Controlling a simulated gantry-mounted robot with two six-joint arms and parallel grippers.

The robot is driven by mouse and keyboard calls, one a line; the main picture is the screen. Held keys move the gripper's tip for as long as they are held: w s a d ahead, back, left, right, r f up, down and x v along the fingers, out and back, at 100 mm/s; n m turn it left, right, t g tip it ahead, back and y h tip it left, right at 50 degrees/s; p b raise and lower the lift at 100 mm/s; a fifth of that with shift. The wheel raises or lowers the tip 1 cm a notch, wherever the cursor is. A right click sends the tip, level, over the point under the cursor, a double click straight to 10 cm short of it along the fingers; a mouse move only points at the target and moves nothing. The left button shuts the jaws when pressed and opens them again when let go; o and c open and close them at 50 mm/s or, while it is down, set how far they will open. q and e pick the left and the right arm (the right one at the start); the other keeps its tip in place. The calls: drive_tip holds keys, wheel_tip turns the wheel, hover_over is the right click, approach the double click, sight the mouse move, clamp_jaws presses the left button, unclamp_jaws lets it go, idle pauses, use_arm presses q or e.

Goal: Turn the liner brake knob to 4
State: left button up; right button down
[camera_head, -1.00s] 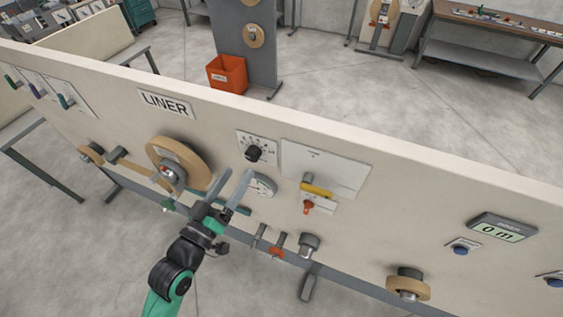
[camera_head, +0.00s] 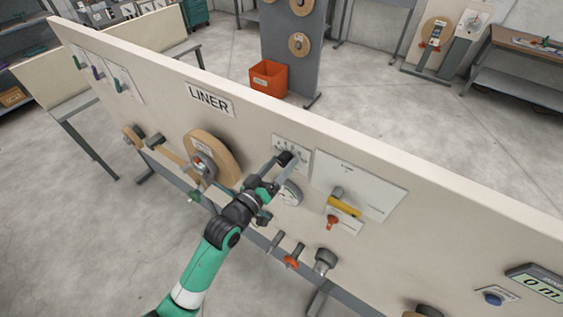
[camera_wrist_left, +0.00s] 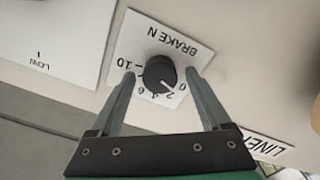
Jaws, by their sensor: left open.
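The liner brake knob (camera_head: 286,158) is a black round knob on a white dial plate (camera_head: 303,161) on the cream panel. In the left wrist view the knob (camera_wrist_left: 158,74) and the plate marked BRAKE N (camera_wrist_left: 178,38) appear upside down. The knob's white pointer line points between 0 and 2. My left gripper (camera_head: 285,165) is at the knob. In the left wrist view its open fingers (camera_wrist_left: 159,74) stand on either side of the knob, with small gaps visible. The fingers partly cover the plate in the head view. My right gripper is not in view.
A white plate with a yellow handle (camera_head: 344,206) and a red knob (camera_head: 332,222) is to the right. A tape roll (camera_head: 213,156) sticks out on the left under the LINER sign (camera_head: 210,100).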

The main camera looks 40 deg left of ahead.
use_arm(q)
drive_tip(key=shift+w, duration=0.3)
clamp_jaws()
drive_tip(key=shift+m, duration=0.3)
drive_tip(key=m+b, duration=0.1)
drive_tip(key=m, duration=0.4)
drive_tip(key=m+b, duration=0.1)
drive_tip(key=m, duration=0.5)
drive_tip(key=shift+d, duration=0.1)
idle(0.6)
